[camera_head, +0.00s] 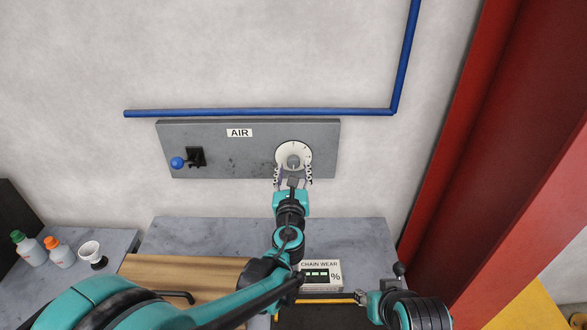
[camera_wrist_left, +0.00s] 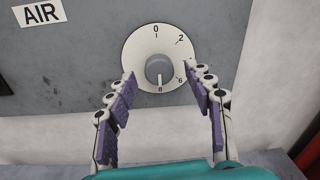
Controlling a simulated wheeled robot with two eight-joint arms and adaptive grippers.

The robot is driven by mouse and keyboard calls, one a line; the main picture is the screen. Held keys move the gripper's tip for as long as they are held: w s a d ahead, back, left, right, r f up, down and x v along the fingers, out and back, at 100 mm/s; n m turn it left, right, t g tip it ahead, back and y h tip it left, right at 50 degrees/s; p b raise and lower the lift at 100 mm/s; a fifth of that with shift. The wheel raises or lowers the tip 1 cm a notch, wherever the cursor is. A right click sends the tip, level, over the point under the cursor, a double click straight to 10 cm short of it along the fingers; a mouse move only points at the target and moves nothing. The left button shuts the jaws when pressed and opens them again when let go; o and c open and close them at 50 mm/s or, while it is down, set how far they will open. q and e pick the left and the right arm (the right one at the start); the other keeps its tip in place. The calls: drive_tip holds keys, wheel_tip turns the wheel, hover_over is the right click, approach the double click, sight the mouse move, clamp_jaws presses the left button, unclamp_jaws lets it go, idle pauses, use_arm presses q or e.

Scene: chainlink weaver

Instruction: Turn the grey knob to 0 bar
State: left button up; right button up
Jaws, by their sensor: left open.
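The grey knob (camera_head: 293,162) sits in the middle of a round white dial on the wall panel. In the left wrist view the knob (camera_wrist_left: 158,66) has a white pointer mark facing down, toward the 8. On the dial (camera_wrist_left: 138,48) the 0 is at the top and the 2 at the upper right. My left gripper (camera_head: 293,173) is open in front of the dial, its fingers spread left and right below the knob and apart from it. My right gripper (camera_head: 359,297) is low beside the chain wear display; its jaws are too small to read.
The panel (camera_head: 235,160) also carries an AIR label (camera_head: 239,132) and a blue-ended lever (camera_head: 178,162). A blue pipe (camera_head: 260,111) runs above. Below are a grey bench (camera_head: 190,235), a CHAIN WEAR display (camera_head: 320,272) and bottles (camera_head: 60,255). A red beam (camera_head: 470,130) stands at right.

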use_arm(q)
drive_tip(key=shift+w, duration=0.7)
drive_tip(key=c, duration=1.2)
drive_tip(key=shift+o, duration=0.2)
